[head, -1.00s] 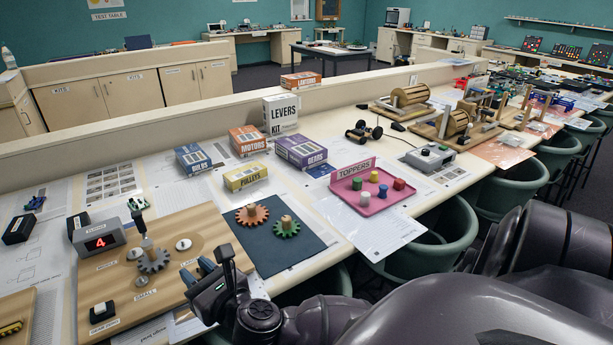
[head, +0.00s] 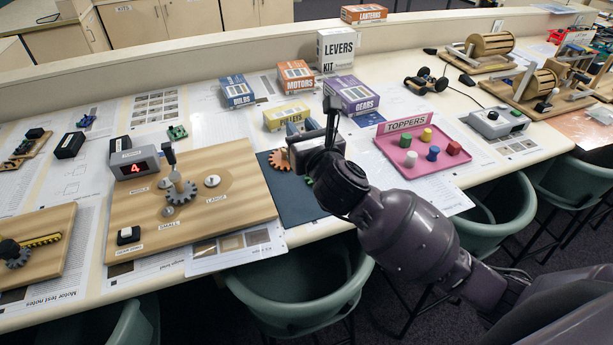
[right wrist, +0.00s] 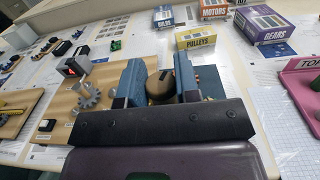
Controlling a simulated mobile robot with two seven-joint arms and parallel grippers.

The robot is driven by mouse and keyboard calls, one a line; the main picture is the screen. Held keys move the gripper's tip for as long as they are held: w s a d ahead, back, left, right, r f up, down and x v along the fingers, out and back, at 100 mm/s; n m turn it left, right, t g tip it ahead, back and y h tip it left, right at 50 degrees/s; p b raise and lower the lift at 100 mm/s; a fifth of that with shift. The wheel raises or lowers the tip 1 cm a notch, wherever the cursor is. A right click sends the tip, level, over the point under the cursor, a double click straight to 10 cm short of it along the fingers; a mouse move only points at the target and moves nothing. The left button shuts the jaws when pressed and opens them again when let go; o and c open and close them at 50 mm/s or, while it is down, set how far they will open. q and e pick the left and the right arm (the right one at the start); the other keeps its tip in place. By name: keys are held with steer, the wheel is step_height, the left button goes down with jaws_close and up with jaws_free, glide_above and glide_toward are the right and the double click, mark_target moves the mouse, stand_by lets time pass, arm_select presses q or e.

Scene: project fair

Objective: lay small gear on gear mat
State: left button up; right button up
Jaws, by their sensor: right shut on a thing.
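My right gripper (head: 303,140) is over the dark gear mat (head: 290,200). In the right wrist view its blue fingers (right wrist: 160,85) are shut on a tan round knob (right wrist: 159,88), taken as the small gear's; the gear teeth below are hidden. In the head view an orange gear (head: 279,160) lies on the mat, left of the gripper. A bit of green gear (head: 309,181) shows under the gripper; I cannot tell whether it is the held one. The mat also shows in the right wrist view (right wrist: 213,84). My left gripper is not in view.
A wooden gear board (head: 235,205) with a grey gear (head: 181,193) and pegs is left of the mat. A pink toppers tray (head: 400,160) is to the right. Kit boxes, such as the yellow pulleys box (head: 287,115), stand behind. Green chairs (head: 300,290) line the front.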

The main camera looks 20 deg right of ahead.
steer(key=shift+w+a+r, duration=0.3)
steer(key=shift+w+r, duration=0.05)
steer(key=shift+r, duration=0.15)
steer(key=shift+w+a, duration=0.15)
step_height(320, 180, down, 16)
steer(key=b, duration=0.3)
steer(key=shift+r+b, duration=0.25)
steer(key=shift+b, duration=0.15)
step_height(320, 180, down, 4)
steer(key=shift+f+b, duration=0.1)
steer(key=shift+b, duration=0.65)
steer(key=shift+f+b, duration=0.3)
steer(key=shift+f, duration=0.25)
steer(key=o, duration=0.9)
